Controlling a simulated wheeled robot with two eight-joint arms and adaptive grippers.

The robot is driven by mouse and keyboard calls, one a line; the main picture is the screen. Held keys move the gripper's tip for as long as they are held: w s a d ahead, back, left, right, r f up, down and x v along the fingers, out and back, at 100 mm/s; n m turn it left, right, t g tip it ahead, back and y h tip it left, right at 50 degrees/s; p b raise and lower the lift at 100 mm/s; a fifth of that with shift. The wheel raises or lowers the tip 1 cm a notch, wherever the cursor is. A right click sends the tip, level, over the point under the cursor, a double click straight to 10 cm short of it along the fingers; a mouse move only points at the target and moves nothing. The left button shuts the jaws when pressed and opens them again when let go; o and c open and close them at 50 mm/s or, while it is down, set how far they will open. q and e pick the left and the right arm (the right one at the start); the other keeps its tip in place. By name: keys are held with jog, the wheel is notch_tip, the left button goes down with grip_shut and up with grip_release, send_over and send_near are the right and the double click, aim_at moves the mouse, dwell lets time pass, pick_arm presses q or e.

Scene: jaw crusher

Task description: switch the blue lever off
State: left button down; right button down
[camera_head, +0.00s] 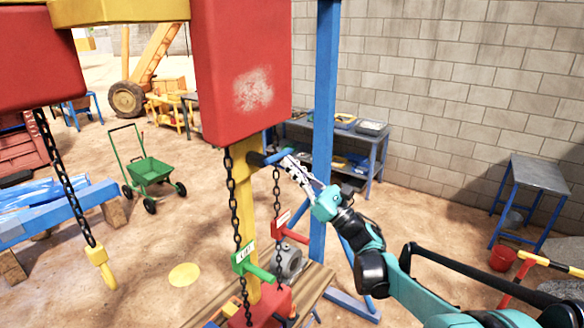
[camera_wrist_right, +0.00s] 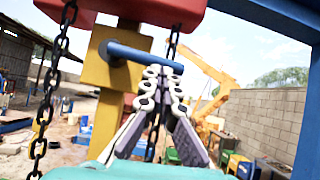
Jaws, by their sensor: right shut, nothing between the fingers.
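The blue lever (camera_head: 277,156) sticks out from the upper part of the yellow post (camera_head: 243,215), below the red block. In the right wrist view the blue lever (camera_wrist_right: 140,55) runs across the upper middle, in front of a yellow block. My right gripper (camera_head: 288,161) is shut and empty, with its fingertips at the lever's free end. In the right wrist view the fingertips (camera_wrist_right: 162,72) overlap the bar's right part; I cannot tell whether they touch it. My left gripper is not in view.
A green lever (camera_head: 256,270) and a red lever (camera_head: 288,232) sit lower on the machine. Chains (camera_head: 234,215) hang beside the yellow post. A blue post (camera_head: 323,120) stands right behind my gripper. A workbench (camera_head: 345,140) stands at the wall.

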jog(key=shift+f, duration=0.1)
jog(key=s+d+f+m+t+h+b, duration=0.3)
jog(key=d+f+m+h+b, duration=0.7)
jog(key=m, duration=0.5)
jog(key=s+d+f+m+t+h+b, duration=0.35)
jog(key=d+f+m+h+b, duration=0.55)
jog(key=f+m, duration=0.5)
jog(key=s+a+f+m+g+b, duration=0.1)
jog(key=s+f+m+g+b, duration=0.2)
jog(key=s+f+m, duration=0.3)
jog(key=s+a+f+m+g+h+b, duration=0.1)
jog(key=s+f+m+g+b, duration=0.2)
jog(key=f, duration=1.4)
jog(key=s+a+f+m+g+b, duration=0.1)
jog(key=s+f+m+g+b, duration=0.2)
jog(key=s+f+m+g, duration=0.4)
jog(key=s+f+m, duration=0.2)
jog(key=s+f, duration=0.2)
jog(key=s, duration=0.4)
jog(key=shift+s+f+g, duration=0.15)
jog(key=shift+s+g, duration=0.15)
jog(key=shift+g, duration=0.05)
